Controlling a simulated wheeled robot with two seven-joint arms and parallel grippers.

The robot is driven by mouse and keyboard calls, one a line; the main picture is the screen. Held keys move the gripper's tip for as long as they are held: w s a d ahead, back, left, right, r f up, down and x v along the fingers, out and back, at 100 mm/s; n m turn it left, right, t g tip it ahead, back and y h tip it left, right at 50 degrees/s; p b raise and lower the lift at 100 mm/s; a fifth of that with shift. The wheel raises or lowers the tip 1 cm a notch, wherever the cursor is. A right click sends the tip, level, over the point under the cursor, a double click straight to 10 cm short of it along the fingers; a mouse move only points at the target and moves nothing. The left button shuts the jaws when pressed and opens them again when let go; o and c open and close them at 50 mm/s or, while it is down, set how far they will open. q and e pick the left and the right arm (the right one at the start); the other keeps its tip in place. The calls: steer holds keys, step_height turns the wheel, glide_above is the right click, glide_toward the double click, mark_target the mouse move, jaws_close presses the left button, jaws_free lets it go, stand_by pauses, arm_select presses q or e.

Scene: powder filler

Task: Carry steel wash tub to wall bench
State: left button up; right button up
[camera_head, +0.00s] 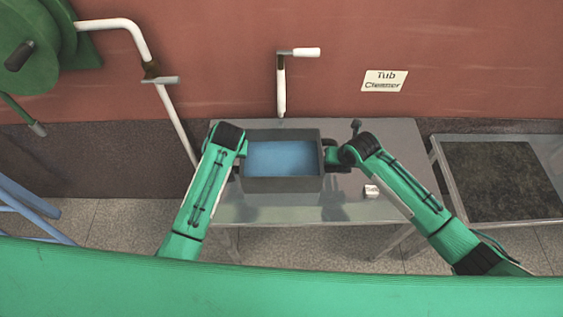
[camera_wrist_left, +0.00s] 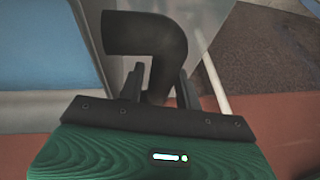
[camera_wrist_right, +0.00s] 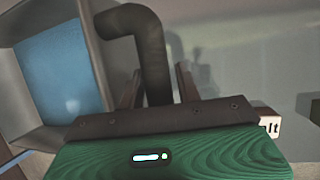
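The steel wash tub (camera_head: 282,186) is a grey rectangular box with blue liquid inside, at the middle of a metal bench beneath the wall; I cannot tell whether it rests on the bench or hangs just above it. My left gripper (camera_head: 240,146) is at its left side and my right gripper (camera_head: 331,156) at its right side. In the left wrist view a dark bent handle (camera_wrist_left: 150,35) passes between the fingers (camera_wrist_left: 161,80). In the right wrist view another bent handle (camera_wrist_right: 150,50) runs between the fingers (camera_wrist_right: 157,85). Whether the fingers press on the handles is unclear.
The bench (camera_head: 385,208) has bare room around the tub. A small white labelled block (camera_head: 371,191) lies at its right. A dark-topped table (camera_head: 500,180) stands right, a green reel (camera_head: 35,45) left.

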arm_select(q)
jaws_close()
arm_select(e)
jaws_close()
stand_by(1.1)
arm_select(q)
steer(key=shift+w+r, duration=0.15)
steer(key=shift+r, duration=0.1)
arm_select(e)
steer(key=shift+w+r, duration=0.15)
steer(key=shift+r, duration=0.1)
arm_select(q)
steer(key=shift+w, duration=0.1)
arm_select(e)
steer(key=shift+w, duration=0.1)
